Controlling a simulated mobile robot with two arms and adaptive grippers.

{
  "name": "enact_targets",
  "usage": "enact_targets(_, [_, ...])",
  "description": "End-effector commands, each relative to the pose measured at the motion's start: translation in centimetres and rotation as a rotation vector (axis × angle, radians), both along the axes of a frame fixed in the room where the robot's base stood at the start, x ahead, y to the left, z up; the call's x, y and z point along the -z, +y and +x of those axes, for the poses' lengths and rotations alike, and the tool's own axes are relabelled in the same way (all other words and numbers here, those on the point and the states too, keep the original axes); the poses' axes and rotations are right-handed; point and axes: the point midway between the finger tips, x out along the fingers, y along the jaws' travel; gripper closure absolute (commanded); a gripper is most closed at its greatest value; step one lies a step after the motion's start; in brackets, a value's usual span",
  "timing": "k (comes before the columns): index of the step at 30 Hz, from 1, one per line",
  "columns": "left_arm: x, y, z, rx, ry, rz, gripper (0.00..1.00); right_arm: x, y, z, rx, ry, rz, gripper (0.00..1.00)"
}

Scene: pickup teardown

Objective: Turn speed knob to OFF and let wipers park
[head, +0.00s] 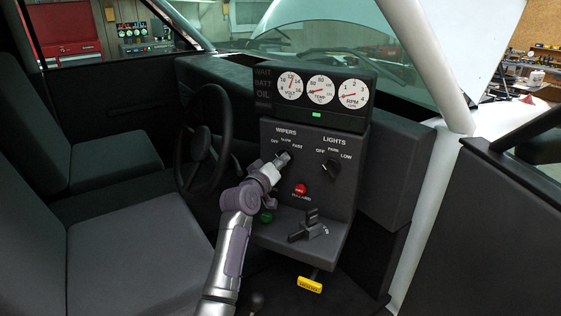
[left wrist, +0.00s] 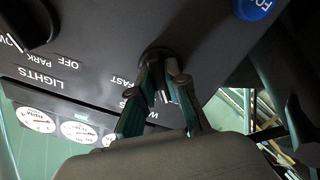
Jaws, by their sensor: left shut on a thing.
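The wiper speed knob (head: 286,151) is a dark knob under the WIPERS label on the black dash panel (head: 318,213), with OFF, SLOW and FAST marked around it. My left gripper (head: 281,161) reaches up to it from below and is shut on it. In the left wrist view the two fingers of my left gripper (left wrist: 163,80) close on the dark knob (left wrist: 156,54), and the labels appear upside down. The fingers cover much of the knob, so I cannot tell which mark it points to. My right gripper is not in view.
Right of it sits the lights knob (head: 331,167). Below are a red hazard button (head: 300,189), a green button (head: 266,216), a black lever (head: 304,228) and a yellow handle (head: 310,285). The steering wheel (head: 203,145) stands close on the left. Gauges (head: 320,89) are above.

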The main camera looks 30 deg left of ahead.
Motion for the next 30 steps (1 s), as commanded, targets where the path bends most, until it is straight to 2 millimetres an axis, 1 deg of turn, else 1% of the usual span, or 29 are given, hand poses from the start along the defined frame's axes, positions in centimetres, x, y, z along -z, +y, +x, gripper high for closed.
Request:
enact_targets(4, [-0.2,0.1,0.0,-0.001,-0.005,-0.003,1.00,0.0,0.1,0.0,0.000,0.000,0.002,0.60])
enact_targets(5, [-0.2,0.0,0.0,-0.001,-0.005,-0.003,0.84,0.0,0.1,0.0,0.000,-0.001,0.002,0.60])
enact_targets(9, [-0.1,0.0,0.0,0.000,-0.004,-0.002,0.60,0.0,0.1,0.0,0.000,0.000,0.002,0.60])
enact_targets(17, [-0.1,0.0,0.0,0.000,-0.002,-0.001,0.60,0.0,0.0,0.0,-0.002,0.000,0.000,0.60])
enact_targets(20, [0.0,0.0,-0.3,-0.001,-0.001,0.000,0.60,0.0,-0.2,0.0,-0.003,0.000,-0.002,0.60])
enact_targets(23, [0.0,-0.2,-1.3,0.000,-0.001,0.001,0.60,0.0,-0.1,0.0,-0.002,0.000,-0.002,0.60])
enact_targets(25, [0.0,-0.4,-2.5,0.000,-0.001,0.002,0.60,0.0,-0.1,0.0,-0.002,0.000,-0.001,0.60])
enact_targets(30, [0.1,-0.8,-6.3,-0.001,-0.001,0.001,0.60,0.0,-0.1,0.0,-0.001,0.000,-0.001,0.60])
